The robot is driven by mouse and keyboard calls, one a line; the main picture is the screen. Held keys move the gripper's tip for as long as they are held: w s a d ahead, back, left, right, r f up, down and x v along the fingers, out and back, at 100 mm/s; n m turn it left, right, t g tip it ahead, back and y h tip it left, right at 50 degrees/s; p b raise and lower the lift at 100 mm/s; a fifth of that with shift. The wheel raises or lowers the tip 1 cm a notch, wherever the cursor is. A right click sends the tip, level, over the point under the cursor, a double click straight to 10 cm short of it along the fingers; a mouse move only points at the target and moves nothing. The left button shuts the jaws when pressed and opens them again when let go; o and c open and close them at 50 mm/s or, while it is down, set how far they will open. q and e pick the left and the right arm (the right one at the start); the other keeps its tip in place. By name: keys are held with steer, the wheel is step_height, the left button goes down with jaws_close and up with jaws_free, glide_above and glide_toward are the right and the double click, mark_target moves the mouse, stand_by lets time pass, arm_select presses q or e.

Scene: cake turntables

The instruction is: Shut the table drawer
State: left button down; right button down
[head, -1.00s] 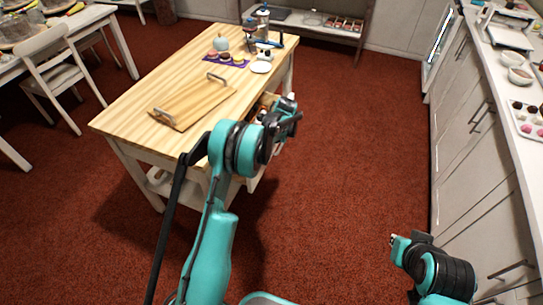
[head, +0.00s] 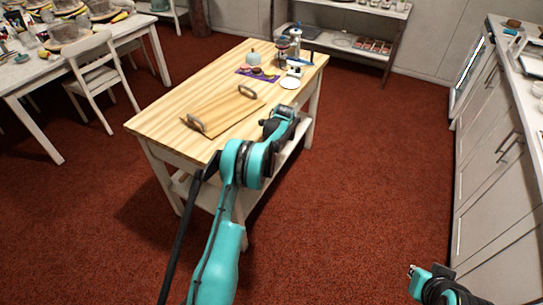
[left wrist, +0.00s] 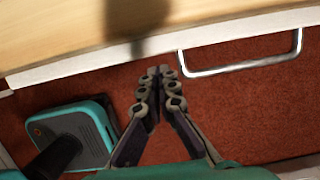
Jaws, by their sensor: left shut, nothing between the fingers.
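The wooden-topped table (head: 175,117) stands ahead. In the left wrist view, its wooden top (left wrist: 60,35) borders a white drawer front (left wrist: 100,59) with a metal bar handle (left wrist: 240,66). No open drawer interior shows there; whether the front is fully flush I cannot tell. My left gripper (head: 284,113) is at the table's right side; its fingers (left wrist: 159,72) are shut and empty, just off the white front, left of the handle. In the head view my arm hides much of this side. My right gripper (head: 412,270) is low at the right, far from the table; its jaws are unclear.
A wooden tray with metal handles (head: 226,110) and a purple mat with sweets (head: 257,75) lie on the table. A white counter (head: 500,150) runs along the right. A white chair (head: 100,75) stands left. Red carpet is clear between table and counter.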

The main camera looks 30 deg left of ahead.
arm_select(q)
steer(key=shift+d, duration=0.15)
steer(key=d+r+p, duration=0.4)
steer(key=d+r, duration=0.2)
steer(key=r, duration=0.3)
steer(key=w+d+f+y, duration=0.1)
steer(key=d+f+y, duration=0.2)
steer(key=d+y, duration=0.25)
steer(key=a+f+b, duration=0.5)
steer(key=a+f, duration=0.1)
steer(key=a, duration=0.6)
steer(key=shift+w+f+y, duration=0.3)
steer(key=shift+f+y, duration=0.05)
steer(key=shift+f, duration=0.05)
